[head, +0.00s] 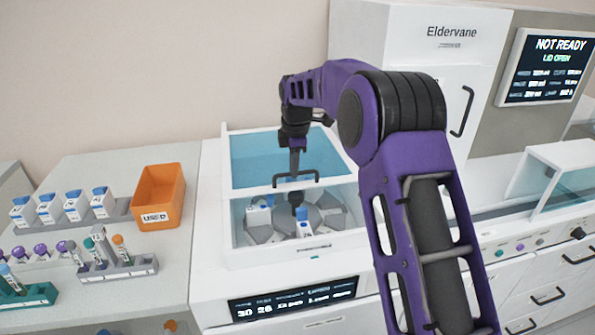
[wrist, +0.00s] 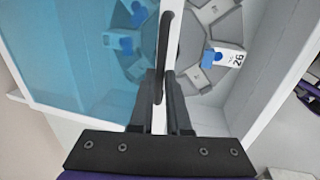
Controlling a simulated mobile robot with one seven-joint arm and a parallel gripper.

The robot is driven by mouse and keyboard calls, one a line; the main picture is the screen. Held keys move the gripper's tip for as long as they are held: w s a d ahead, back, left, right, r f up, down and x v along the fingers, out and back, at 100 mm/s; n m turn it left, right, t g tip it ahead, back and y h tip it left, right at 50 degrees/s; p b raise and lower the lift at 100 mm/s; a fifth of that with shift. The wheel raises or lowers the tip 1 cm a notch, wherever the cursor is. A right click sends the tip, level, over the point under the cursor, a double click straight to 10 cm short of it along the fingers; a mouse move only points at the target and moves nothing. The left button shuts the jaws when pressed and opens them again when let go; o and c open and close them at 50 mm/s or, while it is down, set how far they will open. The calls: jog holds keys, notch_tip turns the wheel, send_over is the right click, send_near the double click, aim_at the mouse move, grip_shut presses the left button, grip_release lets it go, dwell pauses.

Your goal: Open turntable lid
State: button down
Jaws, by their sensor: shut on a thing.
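The turntable lid (head: 255,165) is a blue, see-through panel in a white frame. It lies over the back part of the white bay, and the front part is uncovered. My gripper (head: 295,177) is shut on the black lid handle (head: 313,183) at the panel's front edge. In the wrist view, the handle (wrist: 166,45) runs between the two fingers. The grey turntable (head: 265,236) shows in the open front part and holds blue-capped bottles. One bottle (wrist: 230,57) reads 26 in the wrist view. Another (wrist: 122,42) shows through the blue panel.
A wall screen (head: 545,68) reads NOT READY and LID OPEN. An orange bin (head: 158,195) labelled USED, several bottles and tube racks (head: 120,268) stand on the left bench. The tall Eldervane cabinet (head: 455,55) stands behind my arm. A clear cover (head: 560,185) is at right.

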jog(key=shift+w+a, duration=0.25)
jog(key=shift+w, duration=0.65)
jog(key=shift+w+a, duration=0.3)
jog(key=shift+w, duration=0.6)
jog(key=shift+w+a, duration=0.25)
jog(key=shift+w, duration=0.65)
jog(key=c, duration=0.9)
grip_release()
jog(key=s+r, duration=0.1)
jog(key=r, duration=0.4)
jog(key=s+r, duration=0.1)
jog(key=r, duration=0.5)
jog(key=s+d+r, duration=0.1)
jog(key=r, duration=0.5)
jog(key=shift+s, duration=0.15)
jog(key=shift+a+r, duration=0.1)
jog(key=shift+r, duration=0.05)
